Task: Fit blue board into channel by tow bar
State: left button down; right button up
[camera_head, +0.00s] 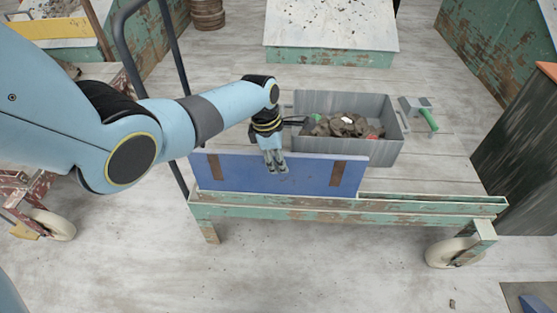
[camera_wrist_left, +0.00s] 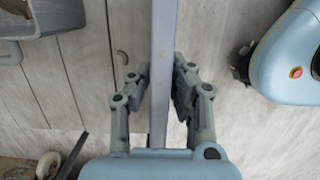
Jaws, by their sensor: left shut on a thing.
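The blue board (camera_head: 305,176), with two brown strips, stands upright on its long edge at the front left of the cart. My left gripper (camera_head: 275,166) is shut on its upper edge near the middle. In the left wrist view the board (camera_wrist_left: 164,50) shows edge-on between the fingers (camera_wrist_left: 160,85). The channel (camera_head: 435,203) is a worn green rail along the cart's front edge. The board's lower edge is at or just above its left part; I cannot tell whether it sits inside. A dark bent bar (camera_head: 126,50), possibly the tow bar, rises at the cart's left. My right gripper is out of view.
A grey bin (camera_head: 350,146) of clay lumps stands on the deck close behind the board. A green-handled tool (camera_head: 428,119) lies to its right. The channel's right part is clear. A pale wheel (camera_head: 450,252) is under the cart's right end.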

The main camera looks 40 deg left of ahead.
pick_arm(q)
jog(key=shift+f+b, duration=1.35)
jog(key=shift+f, duration=0.75)
jog(key=c, duration=1.3)
grip_release()
jog(key=shift+o, duration=0.6)
jog(key=r, duration=0.4)
jog(key=a+r, duration=0.1)
jog(key=r, duration=0.2)
jog(key=s+a+r, duration=0.1)
jog(key=r, duration=0.3)
jog(key=shift+s+r, duration=0.1)
jog(key=shift+r, duration=0.25)
jog(key=shift+d, duration=0.1)
